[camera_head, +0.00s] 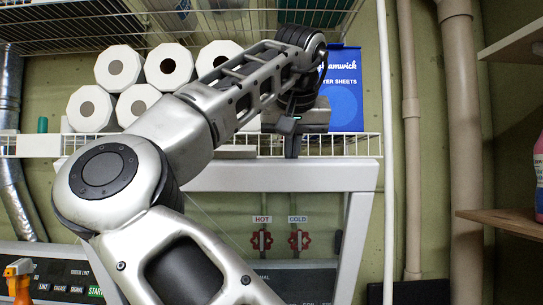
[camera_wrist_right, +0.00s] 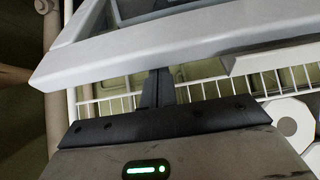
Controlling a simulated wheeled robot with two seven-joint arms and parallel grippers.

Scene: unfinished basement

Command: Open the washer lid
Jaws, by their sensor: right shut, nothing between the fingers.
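The washer lid (camera_head: 270,176) is a pale grey frame with a clear middle. It stands raised, near upright, in front of the wall, and the red valves show through it. Its edge also crosses the upper part of the right wrist view (camera_wrist_right: 150,50). My right gripper (camera_head: 291,150) is shut and empty, fingers pointing down at the lid's top edge. In the right wrist view its fingers (camera_wrist_right: 158,88) meet or overlap the lid edge; I cannot tell if they touch. My right arm hides the lid's left side and much of the washer. My left gripper is not in view.
A white wire shelf (camera_head: 350,145) runs behind the lid, holding paper rolls (camera_head: 118,67) and a blue dryer-sheet box (camera_head: 343,90). A control panel (camera_head: 60,275) and an orange spray nozzle (camera_head: 18,268) are at lower left. Pipes (camera_head: 465,150) and wooden shelves (camera_head: 510,222) stand at right.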

